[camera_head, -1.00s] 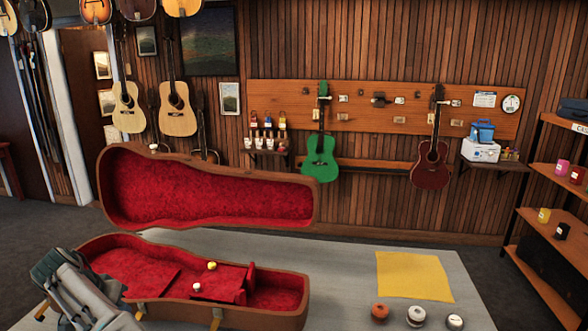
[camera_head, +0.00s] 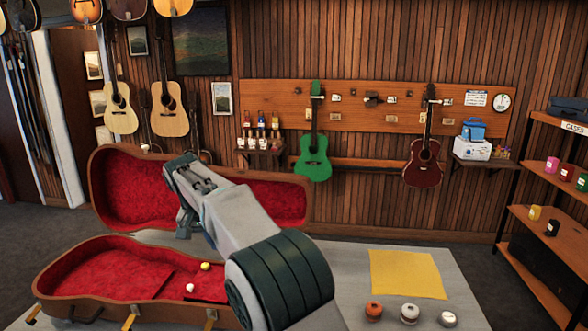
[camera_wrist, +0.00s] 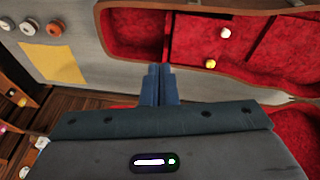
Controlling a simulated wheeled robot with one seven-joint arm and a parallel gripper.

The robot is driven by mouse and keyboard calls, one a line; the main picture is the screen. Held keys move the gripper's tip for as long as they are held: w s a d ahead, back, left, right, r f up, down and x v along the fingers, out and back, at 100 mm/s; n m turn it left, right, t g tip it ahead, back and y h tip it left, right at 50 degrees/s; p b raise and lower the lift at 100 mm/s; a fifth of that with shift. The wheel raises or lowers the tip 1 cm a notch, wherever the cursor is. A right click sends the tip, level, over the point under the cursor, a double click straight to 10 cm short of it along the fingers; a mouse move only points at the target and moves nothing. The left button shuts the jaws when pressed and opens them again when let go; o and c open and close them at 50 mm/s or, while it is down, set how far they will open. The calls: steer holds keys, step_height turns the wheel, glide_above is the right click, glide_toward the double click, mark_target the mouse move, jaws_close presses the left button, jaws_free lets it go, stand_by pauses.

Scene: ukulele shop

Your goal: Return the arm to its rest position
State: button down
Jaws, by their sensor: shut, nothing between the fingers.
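My gripper (camera_wrist: 160,84) is shut and empty in the wrist view, its two fingers together, above the table beside the open case. In the head view my arm reaches up from the lower middle, and the gripper end (camera_head: 182,228) hangs in front of the open case lid. The brown case (camera_head: 75,309) with red lining lies open on the table at the left. A yellow ball-like item (camera_head: 206,266) and a white one (camera_head: 190,287) sit inside it; both show in the wrist view too. My arm hides the case's right part.
A yellow cloth (camera_head: 407,274) lies on the grey table (camera_head: 345,258), with several small round containers (camera_head: 409,313) in front of it. A shelf rack (camera_head: 535,220) stands at the right. Guitars hang on the back wall, including a green one (camera_head: 313,157).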

steer(key=s+d+r, duration=0.2)
steer(key=s+d, duration=0.2)
steer(key=d, duration=0.4)
steer(key=s+d+r+y, duration=0.1)
steer(key=s+d, duration=0.2)
steer(key=d, duration=0.5)
steer(key=s+d+r, duration=0.2)
steer(key=s+d, duration=0.2)
steer(key=d, duration=0.3)
steer(key=s+d+f, duration=0.4)
steer(key=s+d, duration=0.1)
steer(key=s, duration=0.5)
steer(key=s+d+f, duration=0.4)
steer(key=s+d, duration=0.2)
steer(key=s, duration=0.4)
steer(key=shift+s+d+f+t, duration=0.15)
steer(key=shift+s+f+t, duration=0.1)
steer(key=shift+f+t, duration=0.1)
